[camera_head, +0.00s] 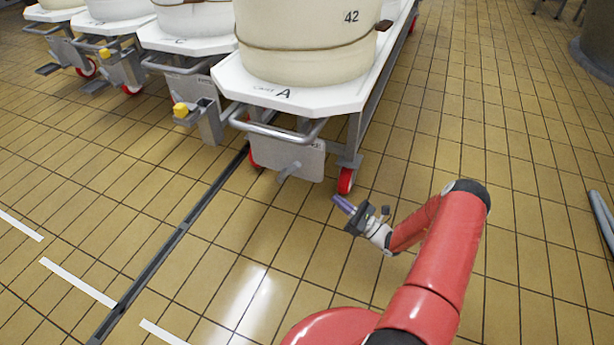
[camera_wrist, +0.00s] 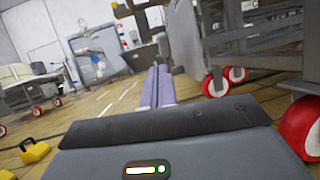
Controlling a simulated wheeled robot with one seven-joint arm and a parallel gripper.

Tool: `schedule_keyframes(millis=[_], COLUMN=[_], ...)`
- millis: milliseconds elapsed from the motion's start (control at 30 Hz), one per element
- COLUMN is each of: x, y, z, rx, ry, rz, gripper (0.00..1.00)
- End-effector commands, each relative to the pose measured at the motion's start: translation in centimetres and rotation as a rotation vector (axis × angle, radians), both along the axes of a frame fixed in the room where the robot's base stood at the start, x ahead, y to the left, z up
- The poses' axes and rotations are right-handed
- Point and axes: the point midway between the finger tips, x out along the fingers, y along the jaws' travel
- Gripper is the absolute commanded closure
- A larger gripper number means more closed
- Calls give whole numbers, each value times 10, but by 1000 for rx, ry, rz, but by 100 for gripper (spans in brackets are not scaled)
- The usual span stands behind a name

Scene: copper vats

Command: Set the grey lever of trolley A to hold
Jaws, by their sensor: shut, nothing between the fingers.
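Trolley A (camera_head: 262,93) stands at upper centre in the head view, with "A" on its white top and a cream vat marked 42 on it. A grey plate (camera_head: 305,160) hangs under its front handle. The small grey lever (camera_head: 289,171) sticks out low on that plate; I cannot read its setting. My gripper (camera_head: 341,201) is shut and empty, low over the floor. In the picture it is right of and below the lever, just below the right front wheel, and apart from the lever. Its purple fingers (camera_wrist: 154,86) lie together in the wrist view, where I cannot make out the lever.
Trolley A's right front red wheel (camera_head: 346,180) is close to my gripper in the picture. A dark floor channel (camera_head: 185,225) runs left of trolley A.

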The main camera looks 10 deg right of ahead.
Motion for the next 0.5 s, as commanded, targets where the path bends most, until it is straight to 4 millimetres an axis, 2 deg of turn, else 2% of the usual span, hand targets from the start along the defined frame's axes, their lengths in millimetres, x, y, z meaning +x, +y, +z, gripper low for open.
schedule_keyframes(millis=[133, 500], x=[-1, 3], y=[-4, 0], z=[-7, -4], rx=[25, 21], ry=[4, 4], rz=[-26, -22], gripper=[100, 100])
